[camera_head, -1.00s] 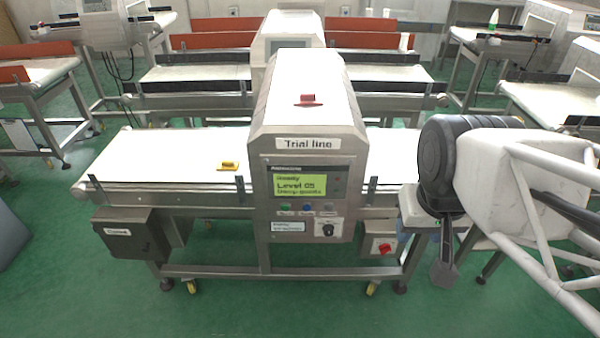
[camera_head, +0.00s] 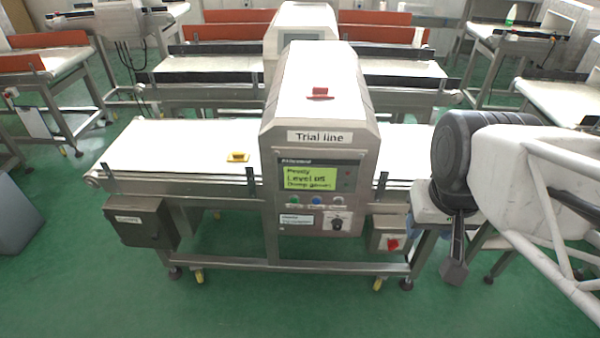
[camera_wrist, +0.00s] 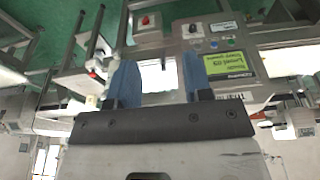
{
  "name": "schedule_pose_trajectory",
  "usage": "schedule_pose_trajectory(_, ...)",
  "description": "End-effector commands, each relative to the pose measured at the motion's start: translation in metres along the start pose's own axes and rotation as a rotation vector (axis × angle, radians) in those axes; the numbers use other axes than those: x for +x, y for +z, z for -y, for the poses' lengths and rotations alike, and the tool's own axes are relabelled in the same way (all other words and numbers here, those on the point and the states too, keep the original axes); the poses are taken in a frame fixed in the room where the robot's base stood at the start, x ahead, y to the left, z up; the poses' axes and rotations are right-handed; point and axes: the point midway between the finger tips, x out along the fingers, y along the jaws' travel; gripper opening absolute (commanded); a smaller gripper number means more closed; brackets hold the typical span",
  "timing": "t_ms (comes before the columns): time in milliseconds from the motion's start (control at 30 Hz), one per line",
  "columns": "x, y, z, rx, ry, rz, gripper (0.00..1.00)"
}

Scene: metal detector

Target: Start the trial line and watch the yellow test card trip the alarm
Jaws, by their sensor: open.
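The trial line's metal detector (camera_head: 315,110) stands mid-picture, labelled "Trial line", with a lit green display (camera_head: 310,176) reading "Ready" and "Level 05". Below the display are several small buttons (camera_head: 317,199) and a dark knob (camera_head: 337,224). A red switch (camera_head: 392,244) sits on a grey box at the lower right. The yellow test card (camera_head: 238,157) lies on the white belt (camera_head: 180,145), left of the tunnel. My gripper (camera_head: 453,272) hangs right of the machine, apart from it. In the wrist view its two blue fingers (camera_wrist: 155,80) are spread and empty, with the panel upside down.
A grey box (camera_head: 143,222) hangs under the belt's left end. Other conveyor lines stand behind and at both sides. The green floor (camera_head: 300,300) in front is clear.

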Motion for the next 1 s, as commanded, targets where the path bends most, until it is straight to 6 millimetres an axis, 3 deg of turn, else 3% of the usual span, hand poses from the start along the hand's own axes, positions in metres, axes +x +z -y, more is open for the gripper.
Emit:
schedule_pose_trajectory(367, 0.0, 0.0, 0.0, 0.0, 0.0, 0.0, 0.46)
schedule_pose_trajectory(700, 0.0, 0.0, 0.0, 0.0, 0.0, 0.0, 0.0)
schedule_pose_trajectory(1000, 0.0, 0.0, 0.0, 0.0, 0.0, 0.0, 0.0)
